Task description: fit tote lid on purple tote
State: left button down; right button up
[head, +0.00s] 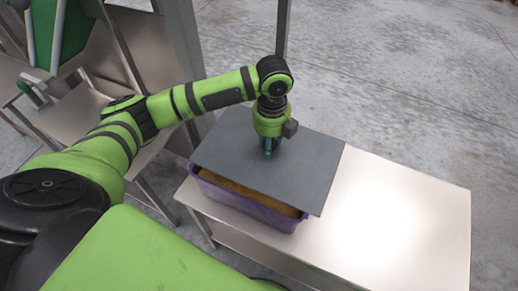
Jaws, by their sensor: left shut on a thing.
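The tote lid (300,163) is a flat dark grey panel. It lies over the purple tote (254,209), covering most of its top. Along the near side a strip of orange-brown contents shows between the lid's edge and the tote's near rim, and the lid reaches past the tote at the right and far sides. I cannot tell whether the lid touches the rim. My left gripper (268,152) points down at the lid's middle and is shut on the lid; its grip point is partly hidden by the gripper. My right gripper is not in view.
The tote stands on a pale metal table (405,215), whose right part is bare and brightly lit. A metal post (282,30) rises behind the lid. Metal stands with green parts (72,35) are at the upper left. Grey concrete floor (420,80) lies beyond.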

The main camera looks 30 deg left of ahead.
aim_at(260, 150)
pick_arm(q)
jog(key=shift+s+a+f, duration=0.25)
jog(key=shift+a+f, duration=0.05)
jog(key=shift+a, duration=0.25)
jog(key=shift+s+a+f, duration=0.25)
jog(key=shift+a, duration=0.25)
jog(key=shift+a+f+p, duration=0.1)
jog(key=shift+f+p, duration=0.15)
jog(key=shift+p, duration=0.05)
notch_tip(260, 150, down, 3)
jog(key=shift+f+p, duration=0.15)
jog(key=shift+p, duration=0.35)
jog(key=shift+f, duration=0.3)
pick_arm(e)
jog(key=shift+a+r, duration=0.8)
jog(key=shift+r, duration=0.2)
pick_arm(q)
jog(key=shift+f, duration=0.1)
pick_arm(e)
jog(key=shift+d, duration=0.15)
pick_arm(q)
jog(key=c, duration=0.8)
grip_release()
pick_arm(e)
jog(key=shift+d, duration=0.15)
